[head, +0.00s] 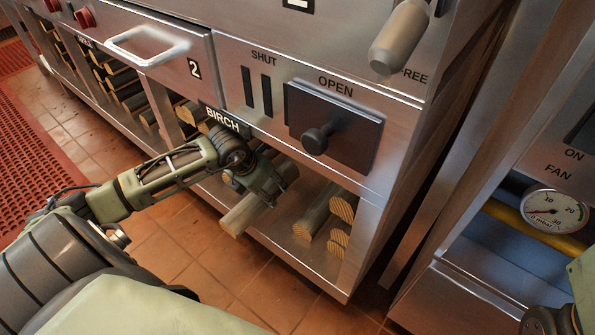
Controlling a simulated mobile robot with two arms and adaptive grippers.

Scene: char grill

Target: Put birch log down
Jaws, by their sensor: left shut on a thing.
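My left gripper (264,189) is shut on a pale grey-brown birch log (240,216) at the open lower bay of the steel grill cabinet. The log's near end sticks out past the bay's front edge; the gripper covers its middle and its far part points into the bay. I cannot tell whether the log touches the bay floor. The BIRCH label (222,118) is above and left of the gripper. Several other logs (314,212) lie in the bay just right of the held log, apart from it. My right gripper is not in view.
A black damper plate with a knob (316,139) juts out above the bay. A drawer handle (147,47) is at upper left, over more bays of stacked logs (127,93). A pressure gauge (553,211) is at right. The tiled floor (210,275) in front is clear.

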